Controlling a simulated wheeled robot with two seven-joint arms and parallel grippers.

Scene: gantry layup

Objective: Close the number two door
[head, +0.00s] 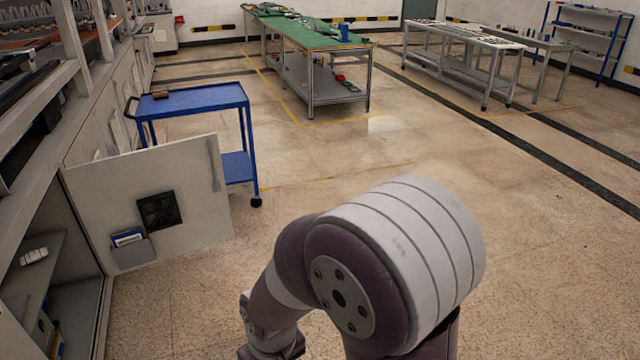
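A light grey cabinet door (185,188) stands wide open at the left in the head view, swung out from the gantry side over the floor. It has a dark square vent (159,211), a document pocket holding a blue-and-white item (128,238) and a long handle strip near its free edge. No number can be read on it. The open cabinet (75,310) shows shelves with small items inside. One of my arms fills the lower middle, right of the door and apart from it in the picture. Neither gripper's fingers show.
A blue trolley (190,100) stands just behind the open door. The gantry cabinets (100,105) run along the left. A green-topped bench (300,32) and grey tables (460,35) stand farther back. The floor right of the door is clear.

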